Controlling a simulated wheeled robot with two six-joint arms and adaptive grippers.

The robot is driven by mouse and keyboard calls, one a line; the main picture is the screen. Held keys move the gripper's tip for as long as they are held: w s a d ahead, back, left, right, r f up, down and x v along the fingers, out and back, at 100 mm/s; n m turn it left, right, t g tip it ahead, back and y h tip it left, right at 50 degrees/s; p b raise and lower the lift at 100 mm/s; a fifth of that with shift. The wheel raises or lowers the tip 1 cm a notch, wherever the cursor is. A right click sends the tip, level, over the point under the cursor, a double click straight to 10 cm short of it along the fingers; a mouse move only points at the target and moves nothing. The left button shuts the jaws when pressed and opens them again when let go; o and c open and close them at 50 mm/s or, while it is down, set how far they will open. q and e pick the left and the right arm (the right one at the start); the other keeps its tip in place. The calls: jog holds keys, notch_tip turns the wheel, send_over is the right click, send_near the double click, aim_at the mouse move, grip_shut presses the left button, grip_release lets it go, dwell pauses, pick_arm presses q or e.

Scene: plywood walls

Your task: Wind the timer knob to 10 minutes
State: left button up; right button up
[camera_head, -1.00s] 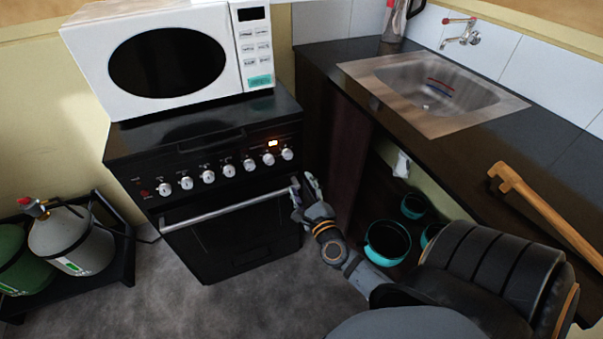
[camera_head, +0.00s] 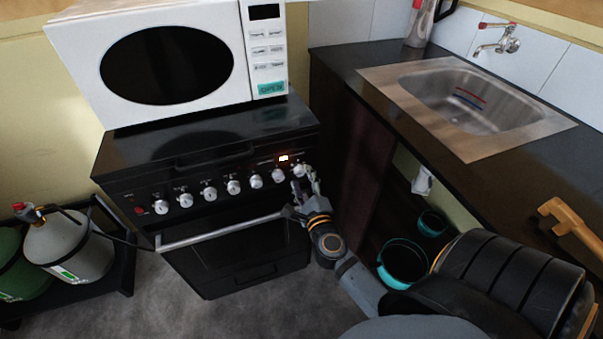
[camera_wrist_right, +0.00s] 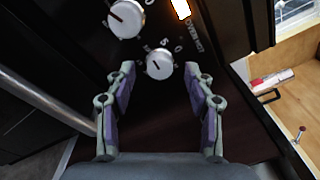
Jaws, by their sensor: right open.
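The rightmost knob of the black stove (camera_head: 150,200) is round and white (camera_head: 299,170). In the right wrist view this knob (camera_wrist_right: 159,64) has a dark pointer line and numbers beside it, and it looks like the timer knob. My right gripper (camera_head: 304,182) is just in front of it, and its fingers partly cover the panel there. In the right wrist view the open fingers (camera_wrist_right: 160,76) stand either side of the knob, with gaps on both sides and nothing gripped. My left gripper is not in view.
A larger white knob (camera_wrist_right: 126,18) and a lit display (camera_wrist_right: 181,9) are close to the fingers. The oven handle (camera_head: 220,232) runs below the panel. A microwave (camera_head: 72,62) stands on the stove. A counter with a sink (camera_head: 420,110) is on the right, with teal pots (camera_head: 404,262) beneath.

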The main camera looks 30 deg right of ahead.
jog(key=shift+x, duration=0.9)
grip_shut()
jog(key=shift+f, duration=0.1)
dwell(0.6)
grip_release()
jog(key=v, duration=1.2)
